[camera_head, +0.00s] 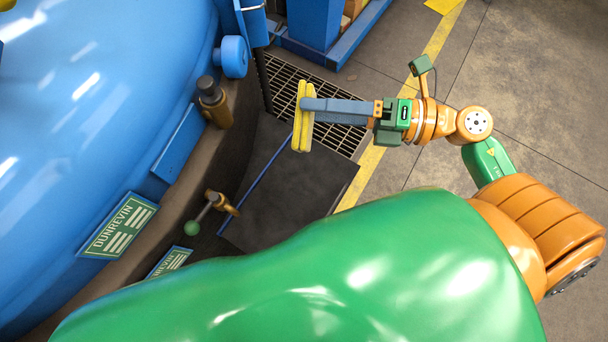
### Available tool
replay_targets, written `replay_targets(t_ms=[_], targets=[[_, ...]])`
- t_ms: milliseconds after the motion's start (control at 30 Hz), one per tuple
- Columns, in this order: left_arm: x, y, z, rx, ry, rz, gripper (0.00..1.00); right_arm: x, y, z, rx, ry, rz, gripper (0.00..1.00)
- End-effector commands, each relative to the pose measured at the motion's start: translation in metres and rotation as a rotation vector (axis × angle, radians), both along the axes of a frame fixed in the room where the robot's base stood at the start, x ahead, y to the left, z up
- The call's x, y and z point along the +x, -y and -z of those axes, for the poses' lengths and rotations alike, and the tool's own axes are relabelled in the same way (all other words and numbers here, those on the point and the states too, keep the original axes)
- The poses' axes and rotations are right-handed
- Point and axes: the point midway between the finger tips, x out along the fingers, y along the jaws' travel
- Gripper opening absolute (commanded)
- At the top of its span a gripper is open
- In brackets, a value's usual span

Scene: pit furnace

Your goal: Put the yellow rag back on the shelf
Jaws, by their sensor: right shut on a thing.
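The yellow rag (301,131) hangs as a narrow, upright folded strip at the tips of my right gripper (306,105). My right arm reaches in from the right, and the grey fingers are shut on the rag. The rag shows above the floor grating and the dark plate, beside the blue furnace. A blue frame (314,22) with brown boxes in it stands at the top. I cannot tell whether it is the shelf. My left gripper is not in view.
The large blue furnace body (90,110) fills the left, with brass fittings (213,101) and a green-knobbed lever (203,213) along its edge. A dark plate (290,190) and a floor grating (340,138) lie beside it. Concrete floor (545,90) on the right is clear.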

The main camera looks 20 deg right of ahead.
Motion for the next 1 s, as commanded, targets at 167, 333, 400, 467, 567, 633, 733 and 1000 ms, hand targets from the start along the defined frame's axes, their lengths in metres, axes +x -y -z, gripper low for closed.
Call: replay_targets(t_ms=[167,333,400,467,567,633,733,1000], targets=[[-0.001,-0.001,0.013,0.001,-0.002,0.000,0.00,-0.004,-0.029,0.005,-0.065,-0.020,-0.118,0.37],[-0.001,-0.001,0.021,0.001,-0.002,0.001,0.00,-0.010,-0.054,0.008,-0.132,-0.044,-0.234,0.37],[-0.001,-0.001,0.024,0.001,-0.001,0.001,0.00,-0.013,-0.064,0.009,-0.164,-0.051,-0.283,0.37],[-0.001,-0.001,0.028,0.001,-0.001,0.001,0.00,-0.016,-0.072,0.011,-0.193,-0.056,-0.330,0.37],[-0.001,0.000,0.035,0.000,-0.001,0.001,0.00,-0.024,-0.090,0.014,-0.257,-0.064,-0.428,0.37],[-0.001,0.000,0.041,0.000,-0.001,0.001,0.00,-0.030,-0.103,0.018,-0.313,-0.066,-0.515,0.37],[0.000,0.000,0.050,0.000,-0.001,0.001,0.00,-0.042,-0.123,0.025,-0.413,-0.061,-0.661,0.37],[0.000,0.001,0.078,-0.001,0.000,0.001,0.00,-0.085,-0.166,0.064,-0.790,0.088,-1.167,0.37]])
